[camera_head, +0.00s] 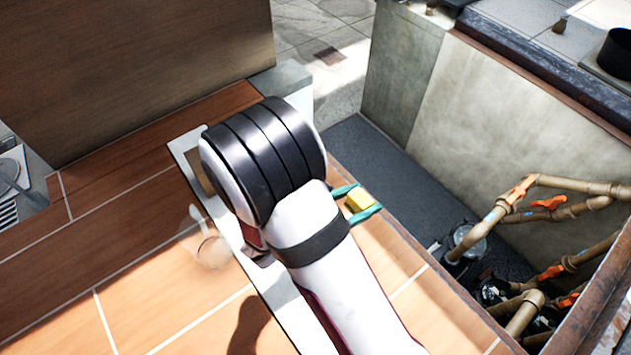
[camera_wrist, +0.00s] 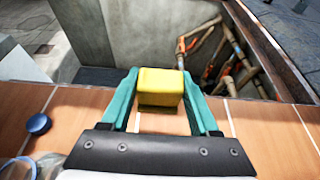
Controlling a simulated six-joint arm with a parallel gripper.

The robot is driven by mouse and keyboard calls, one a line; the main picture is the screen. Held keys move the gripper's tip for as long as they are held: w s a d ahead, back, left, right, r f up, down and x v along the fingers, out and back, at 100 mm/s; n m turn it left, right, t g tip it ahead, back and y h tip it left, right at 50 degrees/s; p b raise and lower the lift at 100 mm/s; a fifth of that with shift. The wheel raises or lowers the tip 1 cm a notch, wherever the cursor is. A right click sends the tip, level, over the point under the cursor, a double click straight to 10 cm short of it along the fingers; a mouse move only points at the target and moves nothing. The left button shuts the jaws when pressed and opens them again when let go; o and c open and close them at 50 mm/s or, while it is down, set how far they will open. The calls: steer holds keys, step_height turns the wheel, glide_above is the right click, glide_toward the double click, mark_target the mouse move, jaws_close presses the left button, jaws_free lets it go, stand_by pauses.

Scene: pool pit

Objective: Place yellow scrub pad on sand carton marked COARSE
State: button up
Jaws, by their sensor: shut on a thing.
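The yellow scrub pad (camera_wrist: 160,88) is held between the two teal fingers of my gripper (camera_wrist: 162,98) in the wrist view, raised above the tiled ledge. In the head view the pad (camera_head: 359,201) shows as a small yellow block between the fingertips of my gripper (camera_head: 362,202), near the ledge's pit-side edge. My arm covers much of the middle of the head view. I see no carton marked COARSE in either view; my arm may hide it.
The brown tiled ledge (camera_head: 160,290) drops at its right edge into a pit with tan pipes (camera_head: 565,208) and orange valve handles. A clear, glass-like object (camera_head: 212,252) stands left of my arm. A dark blue round cap (camera_wrist: 38,124) lies on the tiles in the wrist view.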

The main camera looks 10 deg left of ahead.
steer(key=w+a+r+n+t+y, duration=0.1)
steer(key=w+a+r+n+y, duration=0.25)
steer(key=a, duration=0.45)
steer(key=w+a+r+n+t+y, duration=0.2)
steer(key=w+a+r+y, duration=0.15)
steer(key=a, duration=0.45)
steer(key=w+a+r+n+t+y, duration=0.1)
steer(key=w+a+r+n+y, duration=0.2)
steer(key=a, duration=0.6)
glide_above(192, 155)
steer(key=d, duration=0.3)
steer(key=shift+n+h, duration=0.25)
steer(key=shift+h, duration=0.05)
steer(key=f, duration=0.5)
steer(key=shift+s+f, duration=0.2)
steer(key=shift+s+a+f, duration=0.1)
steer(key=shift+a+f, duration=0.15)
steer(key=shift+f, duration=1.9)
steer(key=shift+f, duration=0.1)
steer(key=o, duration=1.4)
steer(key=shift+c, duration=0.2)
